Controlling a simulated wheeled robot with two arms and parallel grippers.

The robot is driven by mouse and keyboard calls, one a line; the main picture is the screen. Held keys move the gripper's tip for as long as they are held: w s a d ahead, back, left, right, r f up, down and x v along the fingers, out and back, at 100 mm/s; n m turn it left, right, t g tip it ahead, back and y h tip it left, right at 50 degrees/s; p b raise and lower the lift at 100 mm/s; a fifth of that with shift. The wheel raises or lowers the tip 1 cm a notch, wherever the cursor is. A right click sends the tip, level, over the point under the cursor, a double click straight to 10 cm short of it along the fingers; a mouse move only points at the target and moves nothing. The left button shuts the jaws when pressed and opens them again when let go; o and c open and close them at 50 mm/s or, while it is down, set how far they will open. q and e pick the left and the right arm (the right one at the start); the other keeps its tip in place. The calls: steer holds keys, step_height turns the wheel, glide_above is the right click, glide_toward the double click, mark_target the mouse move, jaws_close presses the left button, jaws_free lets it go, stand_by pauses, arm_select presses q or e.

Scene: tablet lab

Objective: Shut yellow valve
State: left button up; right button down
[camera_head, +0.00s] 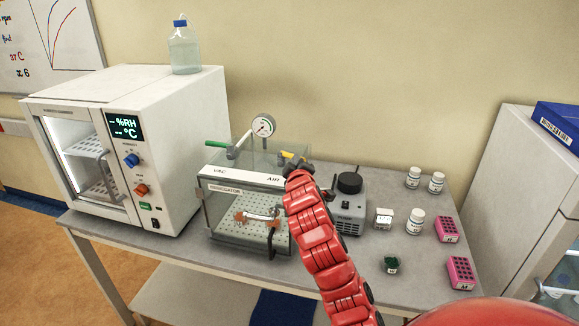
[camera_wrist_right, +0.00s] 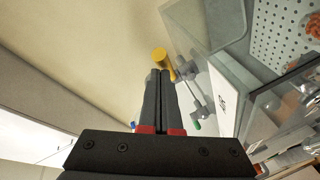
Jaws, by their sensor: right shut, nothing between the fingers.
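The yellow valve (camera_head: 287,154) is on the lid of the clear desiccator box (camera_head: 218,216), by the AIR label. My right gripper (camera_head: 302,166) is beside it, partly hidden by my red arm. In the right wrist view, the yellow handle (camera_wrist_right: 161,56) lies just beyond and to the right of the fingertips of my right gripper (camera_wrist_right: 157,73). The fingers are shut with nothing between them. I cannot tell whether they touch the handle. A green-handled valve (camera_head: 217,144) is on the lid's VAC side. My left gripper is not in view.
A round gauge (camera_head: 263,126) rises behind the lid. A white humidity chamber (camera_head: 170,110) stands left, with a bottle (camera_head: 184,53) on top. A grey device with a black knob (camera_head: 349,198) stands right of the box. Jars and pink racks (camera_head: 448,229) are farther right.

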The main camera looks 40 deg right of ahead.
steer(key=d+b, duration=0.1)
steer(key=d, duration=0.2)
steer(key=shift+w+f+b, duration=0.1)
steer(key=shift+w+b, duration=0.05)
steer(key=shift+b, duration=0.15)
steer(key=shift+d+r+b, duration=0.25)
steer(key=shift+d+b, duration=0.05)
steer(key=shift+d, duration=0.05)
steer(key=shift+d+r, duration=0.1)
steer(key=shift+d, duration=0.05)
stand_by(0.3)
